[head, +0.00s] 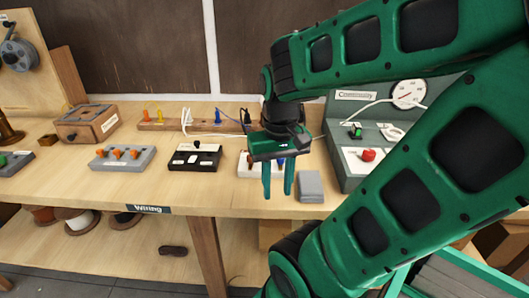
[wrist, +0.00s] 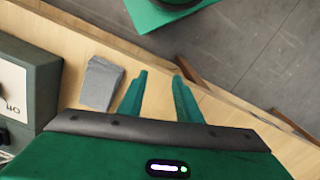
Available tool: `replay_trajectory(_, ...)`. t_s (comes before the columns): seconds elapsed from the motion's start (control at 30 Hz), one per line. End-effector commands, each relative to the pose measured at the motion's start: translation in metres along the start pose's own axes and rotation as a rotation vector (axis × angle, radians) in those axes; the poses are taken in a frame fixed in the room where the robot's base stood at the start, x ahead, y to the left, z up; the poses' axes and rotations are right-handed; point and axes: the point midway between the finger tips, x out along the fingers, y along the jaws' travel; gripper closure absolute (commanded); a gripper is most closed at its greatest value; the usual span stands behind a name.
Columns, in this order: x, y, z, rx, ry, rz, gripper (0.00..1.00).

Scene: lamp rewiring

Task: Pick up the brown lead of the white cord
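A thin white cord (head: 187,126) lies at the back of the bench, by a wooden rack, and runs right along the bench top. I cannot make out its brown lead; it is too small or hidden in these views. My gripper (head: 277,190) is open and empty, pointing down above the front of the bench, to the right of the cord and nearer to me. In the wrist view my gripper (wrist: 160,78) has its two fingers apart with nothing between them, over the bench's front edge. The cord does not show there.
A grey block (head: 310,186) lies right of my fingers, also in the wrist view (wrist: 101,83). A white terminal block (head: 250,166) is partly behind my gripper. A black box (head: 194,159), a grey block with orange levers (head: 122,157) and a green test station (head: 350,185) stand nearby.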

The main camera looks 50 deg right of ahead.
Motion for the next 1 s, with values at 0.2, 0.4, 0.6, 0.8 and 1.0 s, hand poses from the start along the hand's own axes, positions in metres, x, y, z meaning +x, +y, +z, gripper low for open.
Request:
replay_trajectory(0.2,0.0,0.0,0.0,0.001,0.0,0.0,0.65)
replay_trajectory(0.4,-0.021,0.006,-0.015,0.082,0.015,-0.002,0.65)
replay_trajectory(0.6,-0.057,0.021,-0.089,0.293,0.019,0.003,0.65)
replay_trajectory(0.8,-0.079,0.049,-0.156,0.477,0.019,-0.001,0.65)
replay_trajectory(1.0,-0.085,0.066,-0.186,0.561,0.019,-0.006,0.65)
